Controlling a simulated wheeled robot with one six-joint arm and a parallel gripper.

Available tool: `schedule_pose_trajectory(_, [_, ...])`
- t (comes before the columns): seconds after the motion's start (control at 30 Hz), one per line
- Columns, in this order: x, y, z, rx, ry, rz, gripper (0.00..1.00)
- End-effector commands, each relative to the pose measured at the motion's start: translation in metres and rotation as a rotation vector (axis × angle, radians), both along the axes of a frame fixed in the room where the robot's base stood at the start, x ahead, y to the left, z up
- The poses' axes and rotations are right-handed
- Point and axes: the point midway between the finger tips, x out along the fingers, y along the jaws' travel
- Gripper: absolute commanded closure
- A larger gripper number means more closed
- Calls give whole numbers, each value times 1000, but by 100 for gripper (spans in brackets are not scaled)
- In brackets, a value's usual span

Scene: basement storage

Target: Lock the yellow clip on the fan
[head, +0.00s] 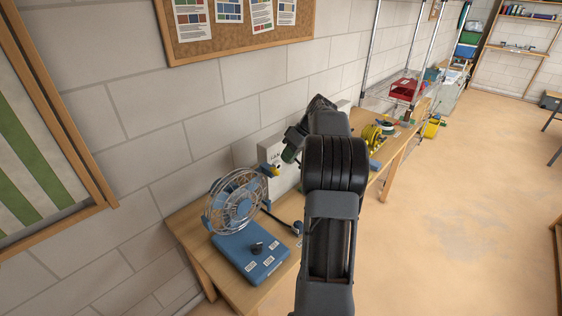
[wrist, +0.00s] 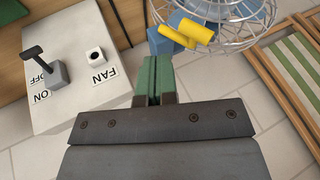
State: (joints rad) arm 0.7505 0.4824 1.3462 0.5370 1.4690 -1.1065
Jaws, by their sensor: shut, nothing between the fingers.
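The fan (head: 236,203) with a wire cage and blue base stands on the wooden bench in the head view. Its cage also shows at the top of the wrist view (wrist: 240,22). The yellow clip (wrist: 188,34) sits at the cage's edge by a blue block; in the head view it is a small yellow spot (head: 274,170) at the cage's upper right. My gripper (wrist: 155,62) has green fingers, shut and empty. It is below and left of the clip in the wrist view, apart from it in the picture. In the head view my gripper (head: 289,155) is just above the clip.
A grey switch box (wrist: 85,70) marked FAN, ON and OFF, with a dark lever (wrist: 45,68), is beside my gripper. It stands by the wall (head: 269,152) behind the bench (head: 190,234). Yellow spools (head: 371,135) and a red bin (head: 405,90) are farther right. Open floor lies right.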

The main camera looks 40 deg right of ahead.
Motion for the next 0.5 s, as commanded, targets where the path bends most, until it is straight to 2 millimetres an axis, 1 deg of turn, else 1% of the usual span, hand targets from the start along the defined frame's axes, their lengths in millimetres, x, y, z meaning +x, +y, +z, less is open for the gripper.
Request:
schedule_pose_trajectory(0.03, [-1, 7, 2, -1, -1, 3, 100])
schedule_pose_trajectory(0.2, [-4, 21, -4, -1, -2, 0, 100])
schedule_pose_trajectory(0.3, [-5, 27, -6, -1, -2, 0, 100])
schedule_pose_trajectory(0.5, [-6, 31, -8, -1, -3, -1, 100])
